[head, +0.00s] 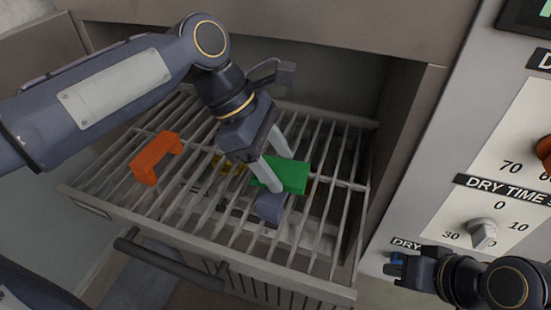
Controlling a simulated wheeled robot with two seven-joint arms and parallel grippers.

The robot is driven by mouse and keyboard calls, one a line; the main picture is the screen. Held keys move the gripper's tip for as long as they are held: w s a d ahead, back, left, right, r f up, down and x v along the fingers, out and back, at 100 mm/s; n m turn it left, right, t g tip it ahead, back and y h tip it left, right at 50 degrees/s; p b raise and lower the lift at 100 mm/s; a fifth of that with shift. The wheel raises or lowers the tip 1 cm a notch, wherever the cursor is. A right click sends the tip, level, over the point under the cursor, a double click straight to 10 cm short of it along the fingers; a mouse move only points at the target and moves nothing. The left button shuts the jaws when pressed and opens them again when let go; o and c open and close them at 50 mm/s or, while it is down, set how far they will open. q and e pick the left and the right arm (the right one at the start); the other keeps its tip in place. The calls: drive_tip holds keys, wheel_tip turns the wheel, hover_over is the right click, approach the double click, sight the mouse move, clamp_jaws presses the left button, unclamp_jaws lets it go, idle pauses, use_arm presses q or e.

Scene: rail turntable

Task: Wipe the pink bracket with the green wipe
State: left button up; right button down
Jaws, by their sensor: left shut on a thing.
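My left gripper (279,172) reaches down over the slatted rack and is shut on the green wipe (294,176), a flat green block. A blue-purple piece (270,207) sits on the rack just below the wipe in the picture; I cannot tell whether they touch. An orange bracket (155,158) stands on the rack's left side, apart from the gripper. I see no clearly pink bracket. My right gripper (405,268) is at the lower right, by the control panel; its jaw opening is unclear.
The slatted rack (215,237) is pulled out of the machine's opening, with a dark handle (165,262) at its front. Yellow parts (230,165) show among the slats. A panel with a grey knob (482,233) and an orange knob (544,150) stands at right.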

use_arm(q)
drive_tip(key=shift+f, duration=0.6)
idle(0.4)
